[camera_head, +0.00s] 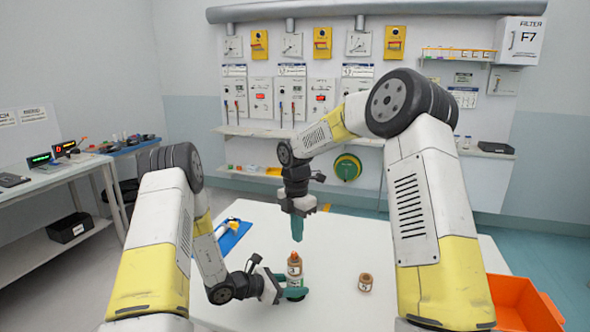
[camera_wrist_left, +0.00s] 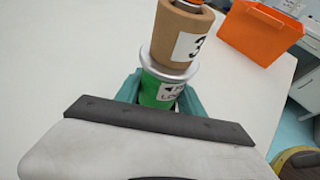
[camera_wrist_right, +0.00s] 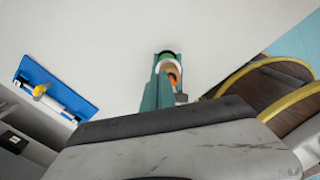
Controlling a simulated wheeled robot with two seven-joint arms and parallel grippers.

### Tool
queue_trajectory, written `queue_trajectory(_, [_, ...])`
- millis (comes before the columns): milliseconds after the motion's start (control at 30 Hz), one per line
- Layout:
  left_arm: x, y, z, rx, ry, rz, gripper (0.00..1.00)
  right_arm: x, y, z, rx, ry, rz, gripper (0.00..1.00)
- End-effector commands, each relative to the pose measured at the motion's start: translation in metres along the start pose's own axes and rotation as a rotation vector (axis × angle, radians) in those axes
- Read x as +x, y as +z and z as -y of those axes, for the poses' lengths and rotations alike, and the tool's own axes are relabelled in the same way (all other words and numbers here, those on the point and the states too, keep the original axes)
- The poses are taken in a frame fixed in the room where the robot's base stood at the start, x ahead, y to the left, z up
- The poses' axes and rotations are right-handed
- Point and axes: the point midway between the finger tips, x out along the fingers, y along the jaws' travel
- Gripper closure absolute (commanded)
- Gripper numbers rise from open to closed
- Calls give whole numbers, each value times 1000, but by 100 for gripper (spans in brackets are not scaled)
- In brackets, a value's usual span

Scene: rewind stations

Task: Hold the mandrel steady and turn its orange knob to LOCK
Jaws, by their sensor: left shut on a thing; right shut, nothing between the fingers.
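The mandrel stands upright on the white table, with a brown roll marked 3 (camera_head: 294,268) around it and an orange knob (camera_head: 296,256) on top. Its green base (camera_wrist_left: 158,90) shows in the left wrist view; a label there is partly hidden by a finger. My left gripper (camera_head: 295,293) is shut on the mandrel's green base, below the roll and metal flange. My right gripper (camera_head: 297,238) points straight down above the knob, shut and empty, with a small gap beneath it. In the right wrist view its teal fingers (camera_wrist_right: 160,88) partly hide the mandrel.
A small brown roll (camera_head: 366,282) stands on the table (camera_head: 345,250) right of the mandrel. An orange bin (camera_head: 525,303) is at the right. A blue tray (camera_head: 236,236) with a tool lies at the left back.

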Motion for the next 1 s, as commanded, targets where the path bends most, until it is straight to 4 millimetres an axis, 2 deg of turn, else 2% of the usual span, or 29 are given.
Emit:
queue_trajectory(233, [-1, -2, 0, -2, 1, -3, 100, -27, 0, 0, 2, 1, 1, 100])
queue_trajectory(633, [-1, -2, -1, -2, 2, -4, 100, -30, 0, 0, 1, -1, 0, 100])
queue_trajectory(667, [-1, -2, -1, -2, 2, -4, 53, -30, 0, 0, 1, -1, 0, 100])
queue_trajectory(700, [-1, -2, -1, -1, 2, -4, 45, -30, 0, 0, 1, -1, 0, 100])
queue_trajectory(800, [-1, -1, -1, -1, 2, -3, 29, -30, 0, 0, 1, -1, 0, 100])
queue_trajectory(1000, [-1, -1, -1, -1, 1, -2, 29, -30, 0, 0, 1, -1, 0, 100])
